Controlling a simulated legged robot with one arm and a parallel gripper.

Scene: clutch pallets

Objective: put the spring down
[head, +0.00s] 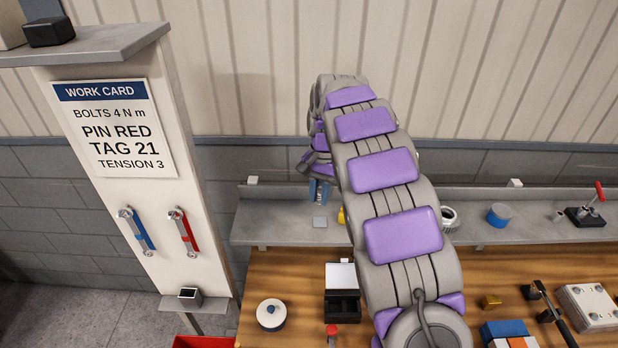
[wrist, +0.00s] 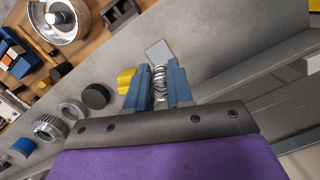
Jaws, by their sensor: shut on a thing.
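My gripper (wrist: 158,70) has two blue fingers and is shut on a silver coil spring (wrist: 159,86) in the wrist view. In the head view my gripper (head: 319,190) hangs over the grey shelf (head: 278,225) behind the wooden bench. A small light-grey square (wrist: 158,49) lies on the shelf just beyond the fingertips. I cannot tell how high the spring is above the shelf.
A yellow block (wrist: 126,80) sits close beside the left finger. A black disc (wrist: 95,96), metal rings (wrist: 72,110) and a blue cylinder (head: 499,215) stand along the shelf. A black open box (head: 342,307) and a round lidded pot (head: 271,314) are on the bench.

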